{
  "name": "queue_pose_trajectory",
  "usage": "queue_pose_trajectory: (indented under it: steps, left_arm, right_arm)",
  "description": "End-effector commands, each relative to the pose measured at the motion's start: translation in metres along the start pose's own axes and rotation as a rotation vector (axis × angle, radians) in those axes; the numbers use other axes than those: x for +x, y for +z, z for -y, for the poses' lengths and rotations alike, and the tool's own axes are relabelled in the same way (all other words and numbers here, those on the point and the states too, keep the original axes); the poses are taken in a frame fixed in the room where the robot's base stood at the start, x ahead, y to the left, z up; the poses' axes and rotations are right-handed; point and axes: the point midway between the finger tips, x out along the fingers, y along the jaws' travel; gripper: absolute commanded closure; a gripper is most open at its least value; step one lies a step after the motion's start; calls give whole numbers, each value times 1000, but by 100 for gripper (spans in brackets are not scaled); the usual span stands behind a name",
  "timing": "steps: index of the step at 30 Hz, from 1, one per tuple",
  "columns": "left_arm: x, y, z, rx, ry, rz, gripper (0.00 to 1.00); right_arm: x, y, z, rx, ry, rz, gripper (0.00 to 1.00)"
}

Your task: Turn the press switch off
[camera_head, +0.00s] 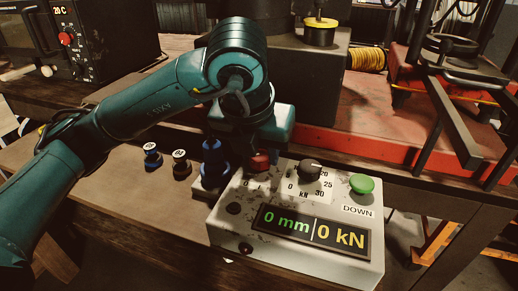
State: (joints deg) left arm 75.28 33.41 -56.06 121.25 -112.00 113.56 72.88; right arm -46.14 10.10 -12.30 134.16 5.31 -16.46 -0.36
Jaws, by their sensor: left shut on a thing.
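The grey press control box (228,222) stands on the wooden bench, with its display reading 0 mm and 0 kN. The red press switch (260,161) is at its back left corner, with markings below it that are partly hidden. My left gripper (259,151) comes down over the switch and is shut on it. The fingers are mostly hidden by my wrist, and the switch's exact angle is hard to tell. A black dial (309,170) and a green DOWN button (362,184) sit to its right. My right gripper is not in view.
Several blue and black fittings (152,155) stand on the bench left of the box, one close beside it. Behind are a dark block with a yellow spool (320,31) and a red machine (352,115). Bare bench (130,200) lies at the left front.

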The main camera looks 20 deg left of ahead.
Motion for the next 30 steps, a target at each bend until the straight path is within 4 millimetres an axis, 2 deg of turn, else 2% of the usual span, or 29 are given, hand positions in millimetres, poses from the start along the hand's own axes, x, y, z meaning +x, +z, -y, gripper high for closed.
queue_pose_trajectory:
  steps: [3, 4, 11, 18, 22, 26, 30]
  left_arm:
    - [0, 0, 0, -1, 0, -1, 89]
    - [0, 0, 0, -1, 0, -1, 64]
    - [0, 0, 0, 0, 0, 0, 45]
    - [0, 0, 0, 0, 0, 0, 44]
    - [-10, 1, 0, 1, -1, 4, 44]
    - [-33, 2, 0, 2, -1, 7, 44]
    - [-66, 2, 0, 0, 1, 8, 44]
  right_arm:
    - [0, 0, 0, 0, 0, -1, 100]
    - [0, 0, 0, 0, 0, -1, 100]
    - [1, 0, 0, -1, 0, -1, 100]
    - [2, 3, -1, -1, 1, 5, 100]
    - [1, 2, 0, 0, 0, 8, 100]
    - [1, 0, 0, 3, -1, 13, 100]
    - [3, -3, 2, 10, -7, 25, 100]
